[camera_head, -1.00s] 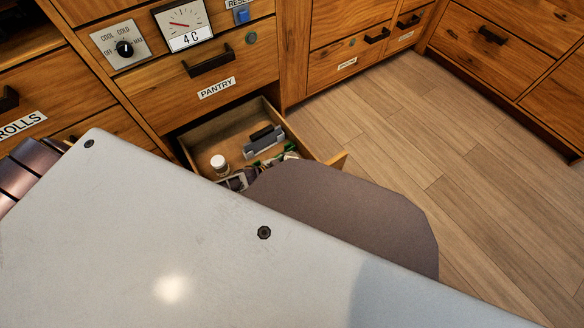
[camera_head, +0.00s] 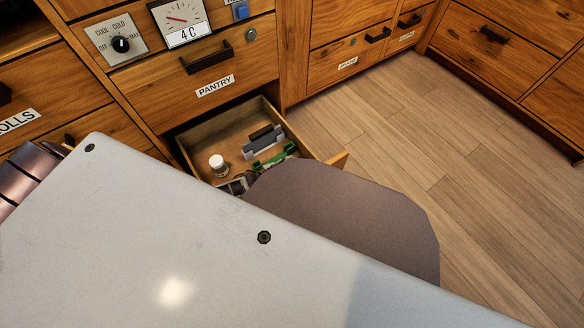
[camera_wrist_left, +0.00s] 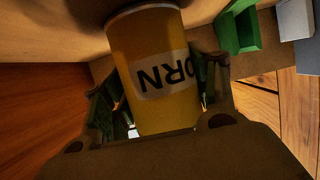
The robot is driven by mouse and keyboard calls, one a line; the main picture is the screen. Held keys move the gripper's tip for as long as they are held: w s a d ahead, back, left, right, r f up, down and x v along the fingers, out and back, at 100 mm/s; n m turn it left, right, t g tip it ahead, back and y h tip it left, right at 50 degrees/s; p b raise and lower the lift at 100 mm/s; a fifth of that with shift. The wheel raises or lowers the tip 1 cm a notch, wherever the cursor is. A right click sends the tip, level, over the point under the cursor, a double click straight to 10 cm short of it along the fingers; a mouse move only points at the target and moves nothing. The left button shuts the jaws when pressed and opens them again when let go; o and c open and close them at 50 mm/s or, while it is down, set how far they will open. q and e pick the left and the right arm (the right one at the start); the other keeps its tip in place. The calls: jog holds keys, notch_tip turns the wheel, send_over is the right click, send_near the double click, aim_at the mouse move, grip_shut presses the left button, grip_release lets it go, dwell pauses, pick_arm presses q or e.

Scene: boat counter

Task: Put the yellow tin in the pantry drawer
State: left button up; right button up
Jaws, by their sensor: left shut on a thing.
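The yellow tin (camera_wrist_left: 150,55), with a white label reading partly "ORN" upside down, is between the green-padded fingers of my left gripper (camera_wrist_left: 160,95) in the left wrist view. The gripper is shut on it. The pantry drawer (camera_head: 215,130) is pulled open below its "PANTRY" front in the head view. Part of my left gripper shows at the drawer's near side (camera_head: 238,184), mostly hidden by my own arm. My right gripper is not in view.
Bare drawer floor shows toward the back. Wooden floor (camera_head: 420,130) is clear at right.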

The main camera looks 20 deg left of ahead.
aim_at(286, 170)
pick_arm(q)
jog(key=o, duration=1.3)
jog(key=shift+f, duration=0.1)
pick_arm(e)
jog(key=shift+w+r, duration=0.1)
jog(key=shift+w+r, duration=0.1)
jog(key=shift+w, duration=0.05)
pick_arm(q)
jog(key=shift+s+a+r, duration=0.1)
jog(key=shift+s+r, duration=0.05)
jog(key=shift+r, duration=0.05)
jog(key=shift+p+v, duration=1.55)
jog(key=shift+v, duration=0.9)
jog(key=shift+p+v, duration=0.45)
jog(key=shift+v, duration=0.65)
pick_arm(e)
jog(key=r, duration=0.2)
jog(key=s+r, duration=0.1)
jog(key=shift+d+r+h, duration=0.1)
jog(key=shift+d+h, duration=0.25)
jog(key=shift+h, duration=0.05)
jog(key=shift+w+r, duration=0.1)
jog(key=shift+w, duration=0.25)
